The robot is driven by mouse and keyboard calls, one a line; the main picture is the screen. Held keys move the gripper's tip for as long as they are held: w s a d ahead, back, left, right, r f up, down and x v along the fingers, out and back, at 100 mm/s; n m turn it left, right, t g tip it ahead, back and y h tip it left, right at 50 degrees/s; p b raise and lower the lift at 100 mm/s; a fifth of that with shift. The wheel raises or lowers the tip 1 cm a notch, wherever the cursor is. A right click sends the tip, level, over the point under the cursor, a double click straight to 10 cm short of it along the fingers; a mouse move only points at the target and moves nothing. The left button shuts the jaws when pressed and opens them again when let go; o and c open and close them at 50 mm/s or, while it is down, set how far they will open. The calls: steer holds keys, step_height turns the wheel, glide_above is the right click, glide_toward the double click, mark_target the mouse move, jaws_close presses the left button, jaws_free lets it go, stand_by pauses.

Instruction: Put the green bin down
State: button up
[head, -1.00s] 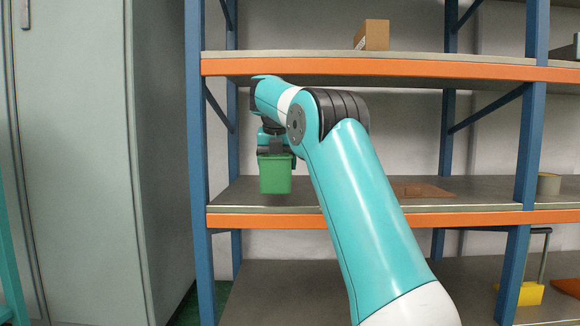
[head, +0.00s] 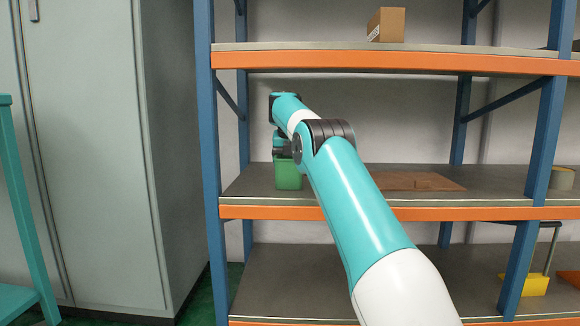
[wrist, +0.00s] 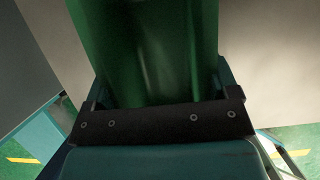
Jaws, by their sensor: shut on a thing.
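The green bin (head: 288,175) is at the middle shelf (head: 248,186), toward its left part. It is upright, and its lower edge is close to the shelf surface; I cannot tell whether it touches. My gripper (head: 283,152) is above the bin and shut on it, partly hidden behind my arm. In the wrist view the green bin (wrist: 145,50) fills the top middle, right against the dark gripper bar.
A brown flat piece (head: 415,181) lies on the middle shelf to the right of the bin. A tape-like roll (head: 562,178) stands farther right. A cardboard box (head: 386,24) is on the upper shelf. Blue uprights (head: 209,130) and orange beams (head: 400,62) frame the rack. A grey cabinet (head: 90,150) stands left.

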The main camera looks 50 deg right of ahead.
steer(key=shift+f, duration=0.1)
steer(key=o, duration=1)
steer(key=shift+o, duration=0.2)
steer(key=shift+r, duration=0.25)
steer(key=p+v, duration=0.1)
steer(key=v, duration=0.2)
steer(key=shift+s+a, duration=0.15)
steer(key=b, duration=0.8)
glide_toward(288, 174)
steer(key=x, duration=0.5)
steer(key=shift+s+a+r, duration=0.1)
steer(key=shift+s+a, duration=0.3)
steer(key=shift+a, duration=0.05)
